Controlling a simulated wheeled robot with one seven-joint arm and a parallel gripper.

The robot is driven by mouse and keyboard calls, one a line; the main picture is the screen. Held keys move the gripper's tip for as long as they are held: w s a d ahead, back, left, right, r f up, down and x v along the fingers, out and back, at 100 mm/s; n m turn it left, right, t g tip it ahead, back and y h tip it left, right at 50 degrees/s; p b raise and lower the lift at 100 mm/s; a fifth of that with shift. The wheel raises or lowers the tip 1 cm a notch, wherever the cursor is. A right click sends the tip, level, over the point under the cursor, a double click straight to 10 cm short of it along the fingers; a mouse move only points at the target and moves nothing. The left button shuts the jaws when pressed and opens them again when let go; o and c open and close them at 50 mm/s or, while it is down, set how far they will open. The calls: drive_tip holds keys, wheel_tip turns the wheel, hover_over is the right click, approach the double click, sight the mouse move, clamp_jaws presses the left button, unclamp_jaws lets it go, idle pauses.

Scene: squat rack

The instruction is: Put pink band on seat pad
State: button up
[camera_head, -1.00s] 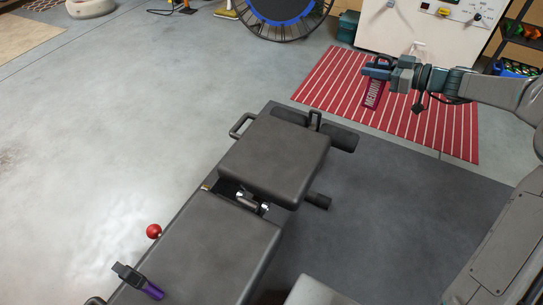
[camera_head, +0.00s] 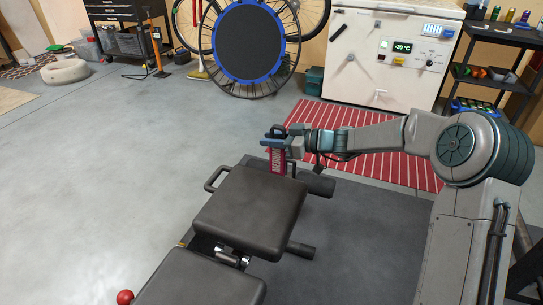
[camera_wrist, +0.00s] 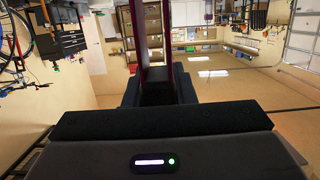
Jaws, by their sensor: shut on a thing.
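The pink band (camera_head: 278,163), with white lettering on it, hangs down from my gripper (camera_head: 273,141) in the head view. My gripper is shut on the band and holds it up beyond the far end of the bench. In the wrist view the band (camera_wrist: 169,38) stretches away from the dark jaws (camera_wrist: 160,92) as a narrow loop with dark pink edges. The square black pad (camera_head: 250,210) nearest the leg rollers, seemingly the seat pad, is bare and lies just nearer the camera than the band. Their exact gap in height cannot be told.
A second black pad (camera_head: 200,282) of the bench runs off the bottom edge. A red striped mat (camera_head: 400,170) lies behind. The floor left of the bench is open.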

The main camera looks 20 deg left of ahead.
drive_tip(key=shift+a+f+b, duration=0.1)
drive_tip(key=shift+f+b, duration=0.6)
drive_tip(key=shift+f, duration=1.35)
drive_tip(key=shift+f+b, duration=0.2)
drive_tip(key=shift+b, duration=0.15)
drive_tip(key=o, duration=0.9)
drive_tip(key=shift+o, duration=0.2)
drive_tip(key=shift+r, duration=0.15)
